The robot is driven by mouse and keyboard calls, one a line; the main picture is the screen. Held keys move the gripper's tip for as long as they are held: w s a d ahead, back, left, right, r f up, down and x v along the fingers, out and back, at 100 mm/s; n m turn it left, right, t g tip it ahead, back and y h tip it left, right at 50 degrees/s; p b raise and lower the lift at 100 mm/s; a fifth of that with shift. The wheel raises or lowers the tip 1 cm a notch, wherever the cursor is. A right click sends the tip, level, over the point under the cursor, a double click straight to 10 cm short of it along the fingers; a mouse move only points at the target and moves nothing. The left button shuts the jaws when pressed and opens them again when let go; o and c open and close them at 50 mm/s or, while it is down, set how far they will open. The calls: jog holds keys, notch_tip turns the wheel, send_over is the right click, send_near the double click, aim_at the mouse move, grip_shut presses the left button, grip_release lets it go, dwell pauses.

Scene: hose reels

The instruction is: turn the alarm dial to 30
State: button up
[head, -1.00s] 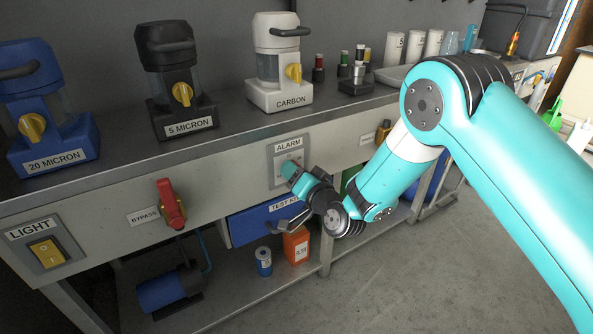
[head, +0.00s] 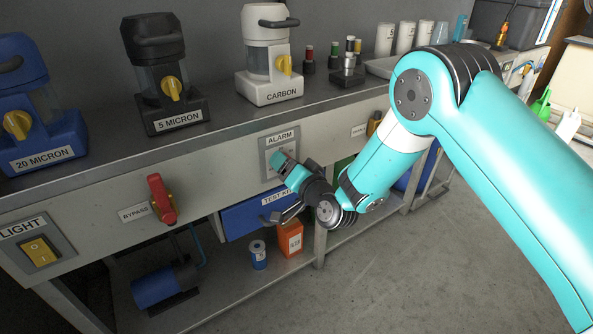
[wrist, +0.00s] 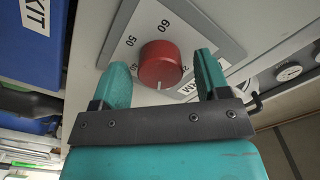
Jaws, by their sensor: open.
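The alarm dial is a round red knob (wrist: 160,62) on a pale plate with printed numbers; 60 and 50 are readable in the wrist view. A white mark on the knob points to the bottom of that view, away from 60. In the head view the alarm plate (head: 270,148) is on the bench's front panel, its dial mostly hidden by my gripper (head: 279,161). In the wrist view my gripper (wrist: 162,80) is open, with one teal finger on each side of the knob. I cannot tell whether the fingers touch it.
A red bypass lever (head: 161,198) and a yellow light switch (head: 39,251) are left of the dial. A blue test kit box (head: 245,217) is below. Filter housings, including the carbon one (head: 268,60), stand on the bench. The floor at right is clear.

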jog(key=b+v, duration=1.7)
jog(key=b, duration=0.1)
jog(key=shift+d+b, duration=0.25)
jog(key=shift+b, duration=0.15)
jog(key=shift+s, duration=0.1)
